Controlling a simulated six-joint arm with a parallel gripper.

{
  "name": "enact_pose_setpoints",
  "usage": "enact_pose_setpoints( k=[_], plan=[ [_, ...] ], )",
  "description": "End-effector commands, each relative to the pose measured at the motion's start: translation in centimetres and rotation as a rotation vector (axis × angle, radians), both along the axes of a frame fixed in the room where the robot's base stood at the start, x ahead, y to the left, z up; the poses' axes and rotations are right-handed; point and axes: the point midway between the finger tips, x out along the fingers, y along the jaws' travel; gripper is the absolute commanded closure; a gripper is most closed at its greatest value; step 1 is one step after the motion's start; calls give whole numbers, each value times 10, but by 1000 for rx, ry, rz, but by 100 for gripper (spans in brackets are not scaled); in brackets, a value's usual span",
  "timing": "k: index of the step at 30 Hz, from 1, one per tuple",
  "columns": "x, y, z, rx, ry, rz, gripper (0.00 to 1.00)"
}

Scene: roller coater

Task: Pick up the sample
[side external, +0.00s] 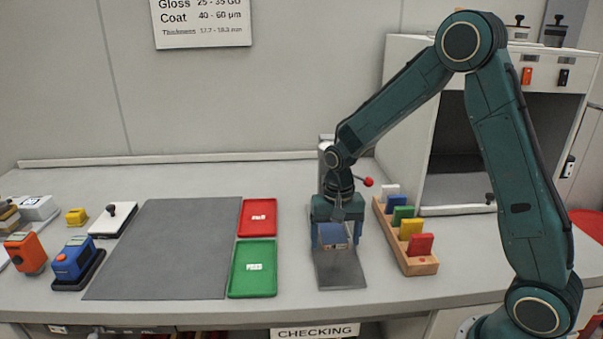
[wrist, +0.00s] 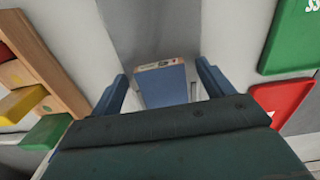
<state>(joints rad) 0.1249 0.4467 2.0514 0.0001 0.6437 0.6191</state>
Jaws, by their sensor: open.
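The sample looks like a small block with a blue face and a pale, wood-coloured edge (side external: 333,236). It sits on a grey plate (side external: 340,274) on the bench. In the wrist view the sample (wrist: 166,86) is between the tips of my two blue fingers. My gripper (side external: 337,222) is low over the plate, pointing down, and partly covers the sample in the side view. In the wrist view my gripper (wrist: 162,74) is open, with a gap on each side of the sample. The sample's lower part is hidden by the gripper body in the wrist view.
A wooden rack (side external: 420,265) of coloured blocks stands close on the right. A red tray (side external: 257,217) and a green tray (side external: 253,268) lie to the left, beside a bare grey mat (side external: 165,250). Small instruments (side external: 74,260) are at far left. A red-knobbed lever (side external: 368,182) stands behind.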

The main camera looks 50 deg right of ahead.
Motion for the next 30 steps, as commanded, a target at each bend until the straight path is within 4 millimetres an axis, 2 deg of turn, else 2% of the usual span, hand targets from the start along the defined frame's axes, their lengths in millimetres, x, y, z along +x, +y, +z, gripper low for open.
enact_pose_setpoints(
  k=[2,3,10,20,28,30],
  plan=[
    [0,0,0,0,0,0,20],
    [0,0,0,0,0,0,24],
    [0,0,0,0,0,0,69],
    [0,0,1,0,-1,0,70],
    [1,0,17,-1,-5,0,70],
    [-6,7,16,0,0,2,70]
  ],
)
